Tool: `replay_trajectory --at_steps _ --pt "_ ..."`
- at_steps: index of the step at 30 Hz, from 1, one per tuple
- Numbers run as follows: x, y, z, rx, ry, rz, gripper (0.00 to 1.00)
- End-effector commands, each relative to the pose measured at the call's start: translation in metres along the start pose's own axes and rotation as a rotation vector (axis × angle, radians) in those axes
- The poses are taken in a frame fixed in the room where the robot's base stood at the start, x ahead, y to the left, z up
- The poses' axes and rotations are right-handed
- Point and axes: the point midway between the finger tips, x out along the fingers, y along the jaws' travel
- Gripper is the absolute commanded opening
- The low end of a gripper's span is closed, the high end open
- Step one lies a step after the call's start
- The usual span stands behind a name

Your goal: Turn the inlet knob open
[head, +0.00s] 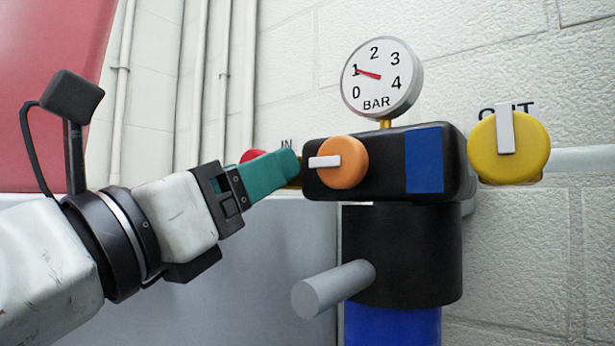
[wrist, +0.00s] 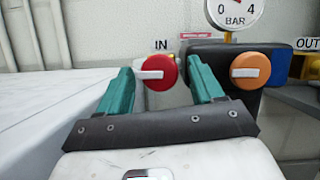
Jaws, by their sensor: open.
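The inlet knob is a red round knob (wrist: 160,73) under an IN label, with a white pointer bar lying level and pointing left in the wrist view. In the head view only a red edge of it (head: 253,156) shows behind my gripper. My gripper (wrist: 161,85) has two teal fingers, spread apart, one on each side of the red knob in the wrist view. I cannot tell whether the fingers touch the knob. In the head view my gripper (head: 290,163) reaches in from the left, its fingertips beside the black valve body (head: 385,165).
An orange knob (head: 345,162) with a level white pointer is on the black body, close right of my fingertips. A gauge (head: 382,77) above reads about 1 bar. A yellow outlet knob (head: 527,148) points up. A grey rod (head: 333,289) sticks out below.

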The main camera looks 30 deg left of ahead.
Motion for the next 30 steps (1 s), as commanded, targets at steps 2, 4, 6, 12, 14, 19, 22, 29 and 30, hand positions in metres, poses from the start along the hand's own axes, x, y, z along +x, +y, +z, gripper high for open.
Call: replay_trajectory --at_steps 2,4,6,12,14,19,22,29,30 --pt "0.000 0.000 0.000 0.000 0.000 0.000 0.66" --pt "0.000 0.000 0.000 0.000 0.000 0.000 0.66" --pt "-0.003 0.000 -0.001 0.000 0.000 0.000 0.66" --pt "-0.029 0.002 -0.004 0.001 -0.001 0.003 0.66" --pt "-0.041 0.002 -0.004 0.000 -0.002 0.003 0.66" --pt "-0.074 0.002 -0.004 0.001 -0.002 0.002 0.66" --pt "-0.089 0.001 -0.003 0.001 -0.002 0.002 0.66" --pt "-0.107 0.000 -0.001 -0.001 0.000 0.000 0.66" --pt "-0.108 0.000 -0.001 -0.001 0.000 0.000 0.66"
